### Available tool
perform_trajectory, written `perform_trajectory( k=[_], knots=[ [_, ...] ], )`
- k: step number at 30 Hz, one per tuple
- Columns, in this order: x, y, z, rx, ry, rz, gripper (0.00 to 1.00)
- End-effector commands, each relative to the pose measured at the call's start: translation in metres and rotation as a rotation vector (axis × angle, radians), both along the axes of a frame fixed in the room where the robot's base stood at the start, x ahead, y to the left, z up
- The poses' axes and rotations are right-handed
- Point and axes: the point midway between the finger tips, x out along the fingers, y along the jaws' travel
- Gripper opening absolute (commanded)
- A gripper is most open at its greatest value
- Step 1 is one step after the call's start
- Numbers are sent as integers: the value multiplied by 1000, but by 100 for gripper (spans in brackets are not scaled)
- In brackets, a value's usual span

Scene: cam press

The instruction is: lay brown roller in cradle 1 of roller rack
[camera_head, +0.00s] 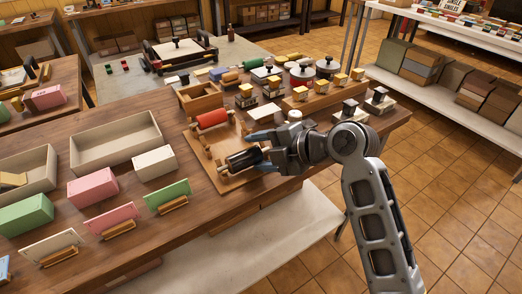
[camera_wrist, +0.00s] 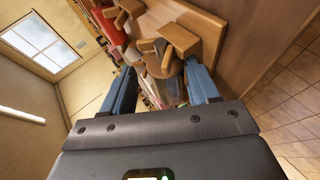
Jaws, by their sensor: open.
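The roller rack (camera_head: 222,182) is a flat wooden board with upright posts, lying at the table's front edge. A red roller (camera_head: 212,118) lies across its far part. A dark roller, which looks like the brown roller (camera_head: 243,159), lies at the near part, low at the cradle posts; whether it is fully seated is hard to tell. My gripper (camera_head: 259,150) is open, with its blue fingers around that roller's end. In the wrist view the roller (camera_wrist: 170,87) shows between the two fingers, with wooden posts beyond; contact with the fingers cannot be told.
A wooden box (camera_head: 200,101) stands behind the rack, with several stamps (camera_head: 246,92) to its right. A white block (camera_head: 154,163), a pink block (camera_head: 93,188) and card holders stand to the left. An open tray (camera_head: 116,142) is behind them. Floor is free at right.

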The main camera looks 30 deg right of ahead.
Motion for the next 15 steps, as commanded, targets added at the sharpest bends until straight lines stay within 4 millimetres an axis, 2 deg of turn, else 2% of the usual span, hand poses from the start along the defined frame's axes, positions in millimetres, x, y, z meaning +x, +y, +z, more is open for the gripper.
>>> perform_trajectory(
  k=[1,7,15],
  knots=[
    [-2,0,-5,1,13,0,71],
    [-6,-2,-4,1,16,-1,71],
    [-36,-18,19,1,7,-2,71]
  ],
)
